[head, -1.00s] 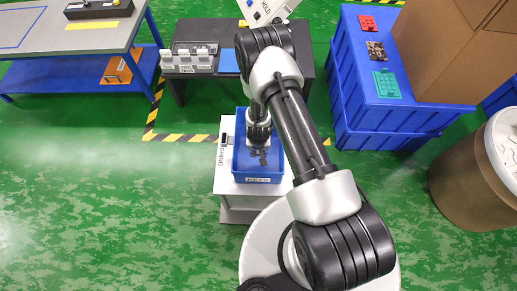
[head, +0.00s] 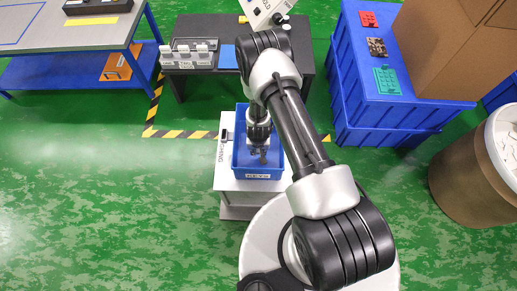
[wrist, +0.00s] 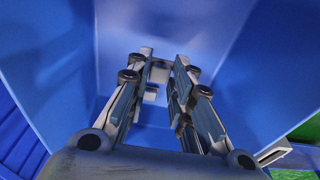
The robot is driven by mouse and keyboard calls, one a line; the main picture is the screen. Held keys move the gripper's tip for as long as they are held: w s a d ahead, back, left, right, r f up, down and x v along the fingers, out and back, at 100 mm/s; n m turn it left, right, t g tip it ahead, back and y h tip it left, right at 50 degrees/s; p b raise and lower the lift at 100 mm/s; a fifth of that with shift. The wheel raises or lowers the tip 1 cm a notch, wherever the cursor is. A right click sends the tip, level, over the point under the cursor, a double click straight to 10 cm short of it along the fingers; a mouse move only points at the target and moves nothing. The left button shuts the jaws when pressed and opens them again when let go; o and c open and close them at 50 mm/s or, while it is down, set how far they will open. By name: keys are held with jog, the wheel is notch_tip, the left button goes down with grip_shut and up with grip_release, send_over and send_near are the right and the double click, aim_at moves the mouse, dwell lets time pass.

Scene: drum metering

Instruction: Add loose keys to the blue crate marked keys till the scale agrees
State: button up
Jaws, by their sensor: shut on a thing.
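The blue crate (head: 242,173) with a "KEYS" label on its front wall stands on a white weighing stand (head: 224,184), with a small dark unit (head: 226,135) at the left edge. No reading can be made out. My gripper (head: 263,157) points down inside the crate. In the wrist view, the fingers (wrist: 160,75) are close together between blue walls. A small pale grey piece (wrist: 158,72) shows between the fingertips, too unclear to identify as a key. The crate floor is partly hidden by my gripper, and no other keys can be made out.
A brown drum (head: 455,185) holding white pieces (head: 510,143) stands at right. Blue bins (head: 352,105) carry red, dark and teal plates beside a cardboard box (head: 440,50). A dark table (head: 190,85) with pale trays stands behind the crate. Green floor at left is clear.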

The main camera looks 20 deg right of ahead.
dwell(0.3)
jog(key=o, duration=0.8)
jog(key=shift+f, duration=0.1)
jog(key=s+a+r+n+t+y, duration=0.1)
jog(key=a+r, duration=0.1)
jog(key=r, duration=1.9)
jog(key=s+a+r+n+y, duration=0.1)
jog(key=r, duration=1.9)
jog(key=shift+n+t+h, duration=0.7)
jog(key=shift+n+t, duration=0.1)
jog(key=shift+t, duration=0.1)
jog(key=s+d+r, duration=0.1)
jog(key=s+r, duration=0.4)
jog(key=s, duration=0.1)
jog(key=s+d+r, duration=0.1)
jog(key=s+r, duration=0.4)
jog(key=s, duration=0.2)
jog(key=s+d+r, duration=0.1)
jog(key=s+r, duration=0.4)
jog(key=s, duration=0.1)
jog(key=shift+s+r, duration=0.15)
jog(key=shift+s, duration=0.05)
